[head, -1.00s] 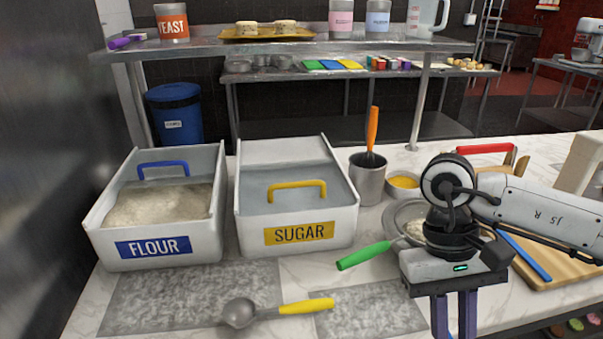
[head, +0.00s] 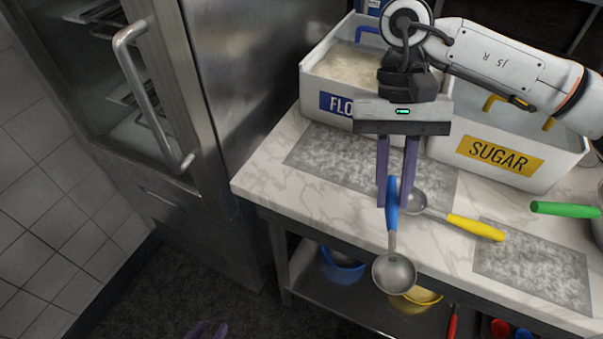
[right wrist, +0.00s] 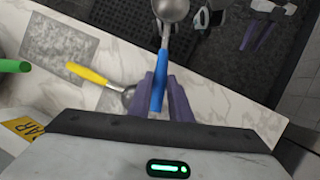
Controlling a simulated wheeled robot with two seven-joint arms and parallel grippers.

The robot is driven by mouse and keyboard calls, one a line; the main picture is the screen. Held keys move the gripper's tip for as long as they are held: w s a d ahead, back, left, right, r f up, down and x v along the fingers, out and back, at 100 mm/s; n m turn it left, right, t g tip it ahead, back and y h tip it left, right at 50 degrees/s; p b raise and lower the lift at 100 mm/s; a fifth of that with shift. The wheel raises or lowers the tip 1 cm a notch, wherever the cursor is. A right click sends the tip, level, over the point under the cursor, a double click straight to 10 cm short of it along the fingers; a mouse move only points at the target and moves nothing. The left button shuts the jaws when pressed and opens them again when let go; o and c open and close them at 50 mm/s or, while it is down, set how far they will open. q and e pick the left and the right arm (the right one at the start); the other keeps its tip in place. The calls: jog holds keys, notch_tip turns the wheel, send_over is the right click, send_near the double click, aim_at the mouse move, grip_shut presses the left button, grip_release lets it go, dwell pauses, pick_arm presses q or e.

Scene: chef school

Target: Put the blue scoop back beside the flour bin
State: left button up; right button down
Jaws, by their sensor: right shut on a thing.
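The blue scoop (head: 395,273) has a blue handle and a round metal bowl. My right gripper (head: 395,203) is shut on its handle, and the bowl hangs past the counter's front edge. The scoop also shows in the right wrist view (right wrist: 158,85), its handle between the purple fingers. The white flour bin (head: 319,71) stands behind my right gripper, partly hidden by it. A grey mat (head: 330,152) lies in front of the bin. My left gripper (head: 206,330) is low at the bottom edge, with its fingertips apart; it also shows in the right wrist view (right wrist: 259,36).
A yellow-handled scoop (head: 474,227) lies on the counter close to my right gripper. The sugar bin (head: 555,166) stands right of the flour bin, with a green handle (head: 565,209) in front. A steel cabinet (head: 225,90) borders the counter's left. The counter's left front corner is clear.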

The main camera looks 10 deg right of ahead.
jog(key=w+a+m+y, duration=0.1)
jog(key=m, duration=0.2)
jog(key=w+a+m+t+y+b, duration=0.1)
jog(key=m, duration=0.2)
jog(key=w+a+m+y+b, duration=0.1)
jog(key=w+m, duration=0.1)
jog(key=m, duration=0.1)
jog(key=shift+r+t+y, duration=0.35)
jog(key=shift+t+y, duration=0.05)
jog(key=w+a+r+m+t+b, duration=0.25)
jog(key=w+r+m+t, duration=0.2)
jog(key=m, duration=0.75)
jog(key=shift+t, duration=0.55)
jog(key=f, duration=1)
jog(key=shift+w+d+f, duration=0.1)
jog(key=shift+w+d, duration=0.15)
jog(key=shift+d, duration=0.1)
jog(key=c, duration=1.6)
grip_release()
jog(key=v, duration=1.2)
